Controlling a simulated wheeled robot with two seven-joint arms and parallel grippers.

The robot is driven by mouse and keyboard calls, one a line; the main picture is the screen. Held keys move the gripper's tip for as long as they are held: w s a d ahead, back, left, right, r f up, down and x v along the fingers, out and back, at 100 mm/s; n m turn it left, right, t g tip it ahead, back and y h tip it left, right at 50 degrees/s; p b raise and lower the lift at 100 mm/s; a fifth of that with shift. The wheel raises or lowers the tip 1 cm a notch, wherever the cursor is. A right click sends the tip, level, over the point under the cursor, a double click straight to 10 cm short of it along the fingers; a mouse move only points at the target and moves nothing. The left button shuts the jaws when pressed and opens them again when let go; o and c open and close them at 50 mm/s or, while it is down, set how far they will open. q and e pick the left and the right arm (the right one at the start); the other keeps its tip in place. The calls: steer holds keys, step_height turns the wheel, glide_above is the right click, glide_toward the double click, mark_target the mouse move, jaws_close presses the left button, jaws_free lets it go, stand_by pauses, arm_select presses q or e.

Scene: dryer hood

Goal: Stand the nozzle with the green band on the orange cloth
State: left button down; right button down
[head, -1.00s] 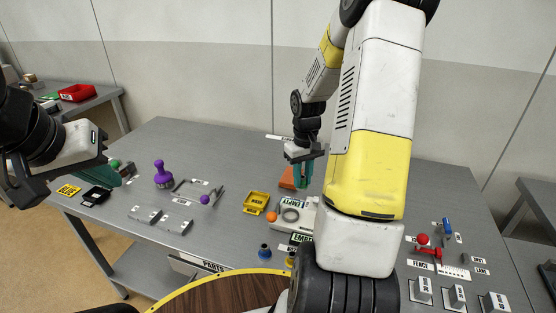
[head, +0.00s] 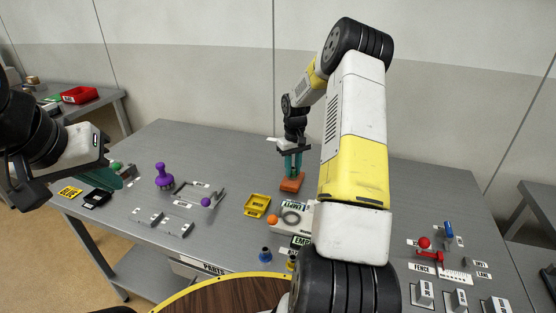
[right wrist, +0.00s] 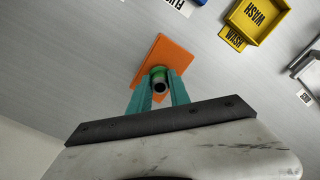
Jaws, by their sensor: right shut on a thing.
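The orange cloth (head: 292,185) lies on the bench near its back middle. It also shows in the right wrist view (right wrist: 148,55). My right gripper (head: 291,172) points down over the cloth. Its teal fingers are shut on the nozzle with the green band (right wrist: 160,72). The nozzle shows as a green ring with a dark hole, seen end-on between the fingertips, with the cloth behind it. I cannot tell whether its base touches the cloth. My left gripper (head: 118,178) is at the far left, seen from the side; its finger gap is unclear.
A yellow WASH tray (head: 257,205) sits just in front of the cloth. An orange ball (head: 272,219) and a blue-banded nozzle (head: 265,254) stand nearer. A purple stamp-like object (head: 163,175) stands at left. Bench around the cloth's left is clear.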

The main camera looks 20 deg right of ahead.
steer(key=c, duration=1.2)
jaws_free()
steer(key=shift+f, duration=0.1)
step_height(320, 180, up, 12)
step_height(320, 180, up, 8)
steer(key=t, duration=0.1)
glide_above(293, 167)
steer(key=s+a, duration=0.5)
steer(key=s+a+r+t, duration=0.2)
steer(key=s+a+r, duration=0.3)
steer(key=s+r, duration=0.3)
steer(key=s+a+t+y, duration=0.1)
steer(key=s+a, duration=0.2)
steer(key=s, duration=0.6)
steer(key=s+a+r+m+t+y, duration=0.1)
steer(key=s+a, duration=0.3)
steer(key=s, duration=0.5)
steer(key=shift+s+t, duration=0.2)
steer(key=shift+t, duration=0.4)
